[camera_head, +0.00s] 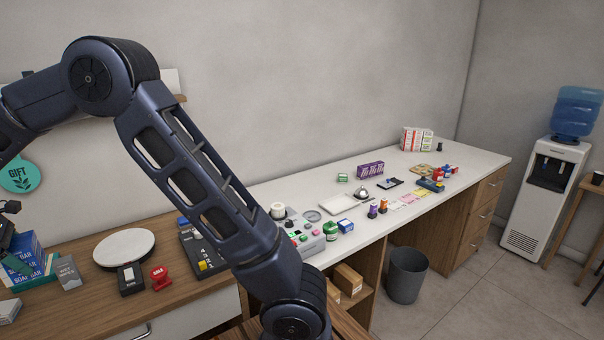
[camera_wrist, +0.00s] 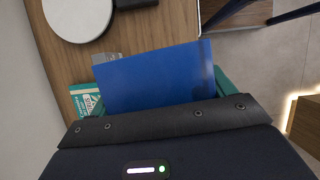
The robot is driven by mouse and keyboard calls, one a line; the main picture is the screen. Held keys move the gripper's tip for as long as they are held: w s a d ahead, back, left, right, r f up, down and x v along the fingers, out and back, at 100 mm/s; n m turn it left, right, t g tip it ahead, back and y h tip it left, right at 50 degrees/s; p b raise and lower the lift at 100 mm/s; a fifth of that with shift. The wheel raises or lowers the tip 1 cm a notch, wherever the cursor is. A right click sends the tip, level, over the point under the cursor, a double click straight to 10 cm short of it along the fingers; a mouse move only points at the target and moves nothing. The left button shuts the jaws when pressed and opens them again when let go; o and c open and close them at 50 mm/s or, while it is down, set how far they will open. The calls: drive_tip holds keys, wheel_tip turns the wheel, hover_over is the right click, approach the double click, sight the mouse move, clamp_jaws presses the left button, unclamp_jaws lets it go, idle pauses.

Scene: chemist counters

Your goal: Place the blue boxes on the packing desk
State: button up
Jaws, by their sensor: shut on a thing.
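Blue soap-bar boxes (camera_head: 38,262) stand in a teal holder (camera_head: 42,283) on the wooden counter at the far left of the head view. My gripper (camera_head: 8,243) is at the left edge there, partly cut off, right beside these boxes. In the wrist view a large blue box face (camera_wrist: 160,76) fills the space in front of my gripper (camera_wrist: 160,108), which is shut on it. Its fingertips are hidden behind the box. Teal edges show on both sides of it. I cannot tell which surface is the packing desk; a white-topped desk (camera_head: 300,190) runs along the wall.
A round white plate (camera_head: 124,248), a card terminal (camera_head: 131,280) and a red stamp (camera_head: 160,278) sit right of the boxes. A grey box (camera_head: 68,274) stands close beside them. The white top carries small bottles and a bell (camera_head: 362,193), with bare patches between. A bin (camera_head: 407,275) stands below.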

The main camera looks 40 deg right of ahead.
drive_tip(key=w+d, duration=1.3)
drive_tip(key=d, duration=0.3)
drive_tip(key=w+d, duration=1.2)
drive_tip(key=d, duration=0.4)
drive_tip(key=w+d+m, duration=0.1)
drive_tip(key=w+d, duration=0.2)
drive_tip(key=d, duration=4.1)
wheel_tip(320, 180, down, 20)
drive_tip(key=shift+r, duration=0.1)
drive_tip(key=o, duration=1)
